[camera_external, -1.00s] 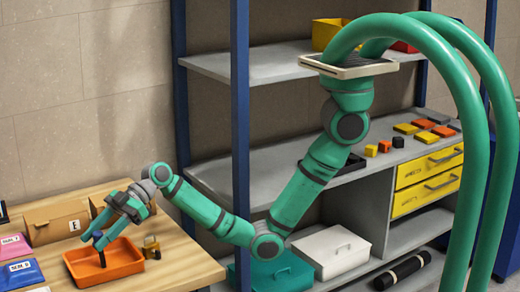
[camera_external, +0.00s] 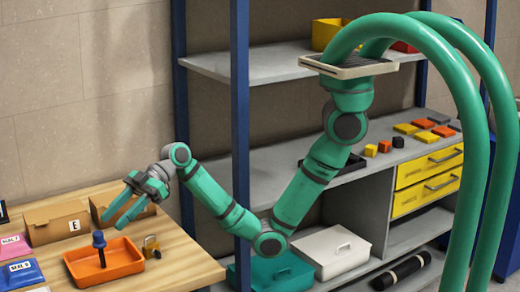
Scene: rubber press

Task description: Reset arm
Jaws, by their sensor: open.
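My gripper (camera_external: 114,218) is open and empty. It hangs above the wooden table, a little above and right of the orange tray. The orange tray (camera_external: 118,268) sits on the table, with a dark blue peg-like thing (camera_external: 99,240) standing upright in it. The gripper's fingers are apart from this blue thing and point down to the left.
A small brass-coloured padlock-like thing (camera_external: 151,247) stands right of the tray. Cardboard boxes (camera_external: 50,225) and pink and blue packets (camera_external: 22,274) lie at the left. A blue shelf post (camera_external: 241,120) rises close beside my arm. The table's right front area is clear.

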